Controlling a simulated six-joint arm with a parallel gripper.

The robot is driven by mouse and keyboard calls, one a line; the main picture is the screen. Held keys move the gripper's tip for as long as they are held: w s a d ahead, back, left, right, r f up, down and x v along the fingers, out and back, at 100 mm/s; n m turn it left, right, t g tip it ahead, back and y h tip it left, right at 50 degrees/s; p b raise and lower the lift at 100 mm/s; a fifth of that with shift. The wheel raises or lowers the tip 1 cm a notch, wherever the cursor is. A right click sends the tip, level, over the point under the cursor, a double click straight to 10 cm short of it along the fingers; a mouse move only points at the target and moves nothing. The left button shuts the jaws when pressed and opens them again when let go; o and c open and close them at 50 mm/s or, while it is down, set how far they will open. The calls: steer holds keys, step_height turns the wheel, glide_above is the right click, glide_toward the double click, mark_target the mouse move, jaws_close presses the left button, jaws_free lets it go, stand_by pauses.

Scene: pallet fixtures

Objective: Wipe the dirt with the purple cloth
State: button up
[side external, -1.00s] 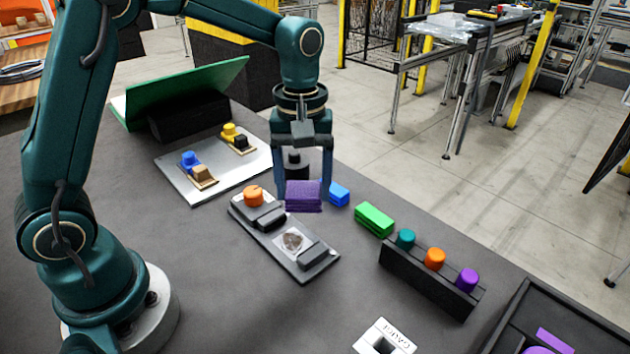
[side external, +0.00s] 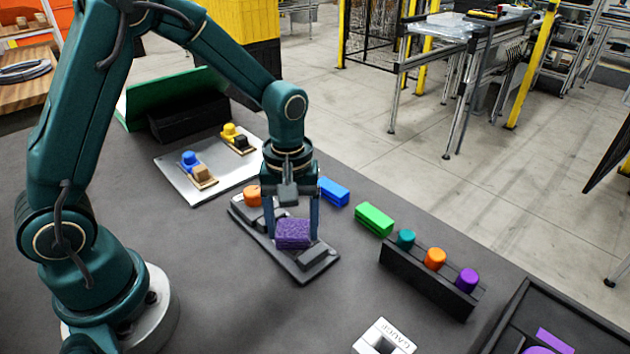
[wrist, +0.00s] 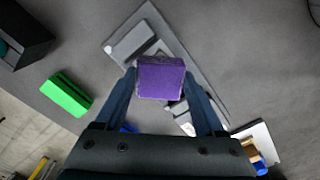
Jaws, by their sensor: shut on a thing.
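The purple cloth (side external: 293,234) is a folded block held between the fingers of my gripper (side external: 292,226). It also shows in the wrist view (wrist: 161,78), with my gripper's blue fingers (wrist: 163,95) on both sides. In the side view the cloth is over the dark grey pallet fixture (side external: 272,252), in front of the spot where the dirt lay on a pale square. The dirt is hidden behind or under the cloth now. I cannot tell whether the cloth touches the plate.
An orange knob (side external: 252,196) stands at the fixture's far end. Blue (side external: 334,192) and green (side external: 375,219) blocks lie to the right, near a black rack (side external: 430,278) with coloured pegs. A light tray (side external: 200,175) with small parts is behind.

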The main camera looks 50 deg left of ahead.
steer(key=shift+s, duration=1.9)
steer(key=shift+w, duration=3.2)
steer(key=shift+r, duration=4.1)
